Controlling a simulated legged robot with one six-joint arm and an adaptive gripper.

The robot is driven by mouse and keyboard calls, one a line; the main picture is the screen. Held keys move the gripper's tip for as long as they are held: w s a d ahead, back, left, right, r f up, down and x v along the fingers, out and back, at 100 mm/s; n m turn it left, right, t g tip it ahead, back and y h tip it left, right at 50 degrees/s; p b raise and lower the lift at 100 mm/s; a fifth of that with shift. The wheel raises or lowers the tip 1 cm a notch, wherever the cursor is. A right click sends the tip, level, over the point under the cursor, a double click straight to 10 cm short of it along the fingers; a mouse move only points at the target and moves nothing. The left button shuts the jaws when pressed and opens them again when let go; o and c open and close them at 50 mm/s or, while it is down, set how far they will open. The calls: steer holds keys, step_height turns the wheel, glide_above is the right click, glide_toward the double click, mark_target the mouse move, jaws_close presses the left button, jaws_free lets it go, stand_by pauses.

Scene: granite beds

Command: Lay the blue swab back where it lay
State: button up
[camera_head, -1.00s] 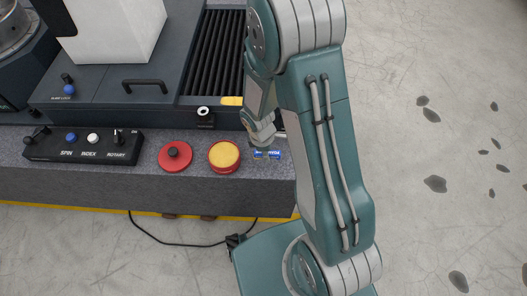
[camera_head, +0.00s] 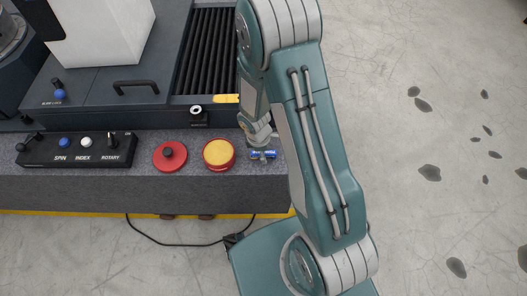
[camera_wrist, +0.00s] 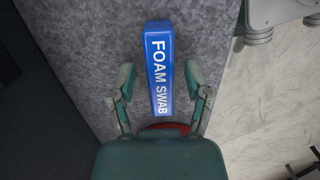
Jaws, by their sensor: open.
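The blue foam swab (camera_head: 257,156) is at the front right of the granite ledge (camera_head: 215,182), right of the yellow-topped red button. In the wrist view the swab (camera_wrist: 160,72) is a long blue bar with white "FOAM SWAB" lettering, over speckled granite. My gripper (camera_wrist: 160,76) is open, with one finger on each side of the swab and a visible gap at both sides. In the head view my gripper (camera_head: 262,151) is right at the swab and hides part of it. The swab's near end is close to my palm in the wrist view.
A red button with a yellow top (camera_head: 218,153) stands just left of the swab, and a red knob (camera_head: 169,155) farther left. A black control box (camera_head: 75,150) sits at the left. The granite's edge drops to the concrete floor (camera_head: 400,90) on the right.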

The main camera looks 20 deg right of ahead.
steer(key=shift+a, duration=0.1)
steer(key=s+r+m+t, duration=0.2)
steer(key=r+m, duration=0.2)
steer(key=r, duration=1)
steer(key=s+r+m+t, duration=0.1)
steer(key=s+r+m, duration=0.15)
steer(key=r, duration=1.15)
steer(key=s+r+m+t+y, duration=0.1)
steer(key=s+r+m+t, duration=0.2)
steer(key=s+r+m, duration=0.5)
steer(key=shift+s+r+y, duration=0.3)
steer(key=shift+s+r, duration=0.55)
steer(key=shift+r, duration=0.05)
